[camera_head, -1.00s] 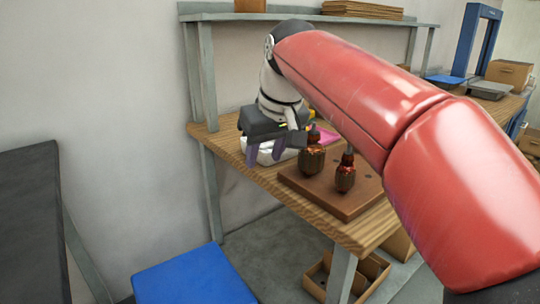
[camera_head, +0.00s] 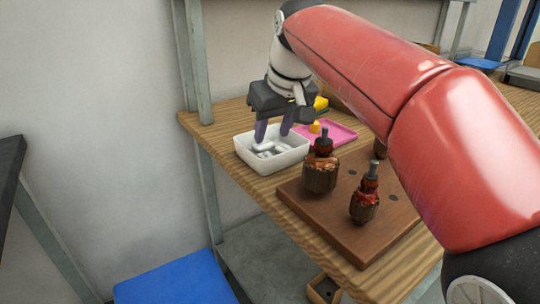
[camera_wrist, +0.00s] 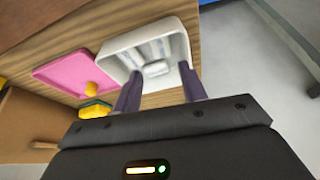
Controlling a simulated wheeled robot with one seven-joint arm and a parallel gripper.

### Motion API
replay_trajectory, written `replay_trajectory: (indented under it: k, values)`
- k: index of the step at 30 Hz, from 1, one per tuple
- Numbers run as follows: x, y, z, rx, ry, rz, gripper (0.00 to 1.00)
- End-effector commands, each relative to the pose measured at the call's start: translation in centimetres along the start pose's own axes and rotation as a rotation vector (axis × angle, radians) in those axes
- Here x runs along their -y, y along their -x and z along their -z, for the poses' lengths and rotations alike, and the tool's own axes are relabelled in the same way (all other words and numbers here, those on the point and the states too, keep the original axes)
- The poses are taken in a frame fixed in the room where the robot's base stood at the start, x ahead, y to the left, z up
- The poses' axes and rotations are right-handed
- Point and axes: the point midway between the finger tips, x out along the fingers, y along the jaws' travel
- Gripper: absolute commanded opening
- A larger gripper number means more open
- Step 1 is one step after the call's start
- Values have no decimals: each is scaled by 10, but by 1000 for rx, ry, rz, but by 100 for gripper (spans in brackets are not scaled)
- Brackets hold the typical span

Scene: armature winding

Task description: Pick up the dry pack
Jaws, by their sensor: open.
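A white bin (camera_head: 246,152) stands on the wooden workbench near its left end. Several pale packs lie in it, and one small pale pack (camera_wrist: 156,69) shows near the bin's near wall in the wrist view. I cannot tell from their look which is the dry pack. My gripper (camera_head: 273,140) is above the bin with its two purple fingers apart and nothing between them. In the wrist view my gripper (camera_wrist: 160,88) has its fingers on either side of the bin's near edge. The bin (camera_wrist: 119,44) is partly hidden by the fingers there.
A pink tray (camera_head: 338,134) with a yellow piece (camera_head: 315,127) lies right of the bin. A brown board (camera_head: 345,232) holding wound armatures (camera_head: 320,172) is in front. A shelf post (camera_head: 198,60) rises behind left. A blue surface (camera_head: 175,280) is below.

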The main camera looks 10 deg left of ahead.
Motion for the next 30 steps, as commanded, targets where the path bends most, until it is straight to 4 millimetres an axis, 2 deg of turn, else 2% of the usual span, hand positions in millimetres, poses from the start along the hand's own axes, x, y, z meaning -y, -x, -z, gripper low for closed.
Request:
replay_trajectory:
  k: [12,21,29,30]
  values:
    - [3,-57,-1,3,-1,0,42]
    - [3,-68,-3,13,0,0,42]
    - [1,-69,-4,15,0,-3,10]
    - [1,-69,-4,16,-1,-4,9]
